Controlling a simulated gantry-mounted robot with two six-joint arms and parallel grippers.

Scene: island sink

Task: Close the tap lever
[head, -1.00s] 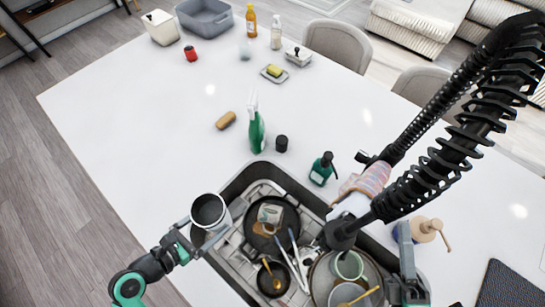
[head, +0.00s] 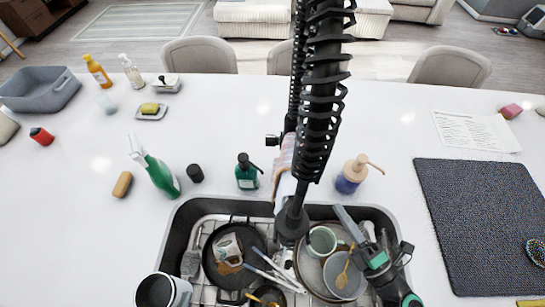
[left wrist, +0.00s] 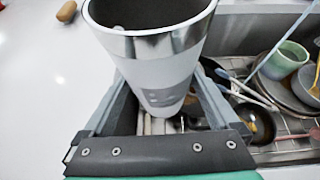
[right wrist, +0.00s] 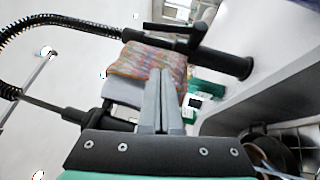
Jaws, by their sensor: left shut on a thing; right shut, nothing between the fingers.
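The black spring-coil tap (head: 318,100) rises over the sink. A short black stub (head: 272,141) sticks out of its left side and looks like the lever; in the right wrist view a thin black bar (right wrist: 168,28) beside a thick black cylinder (right wrist: 225,64) is probably the same part. My right gripper (head: 345,215) is over the sink's right part, right of the tap; its fingers (right wrist: 163,75) are shut, empty, and appear before a patterned cloth (right wrist: 150,65). My left gripper (left wrist: 160,105) is shut on a white metal-rimmed cup (left wrist: 155,60), held at the sink's left front (head: 178,292).
The sink (head: 178,232) holds a dark pan (head: 215,268), a green mug (head: 321,241), a grey bowl (head: 340,280) and utensils. Behind it stand a green soap bottle (head: 247,177), a blue pump bottle (head: 350,178) and a green spray bottle (head: 160,178). A dark mat (head: 480,220) lies right.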

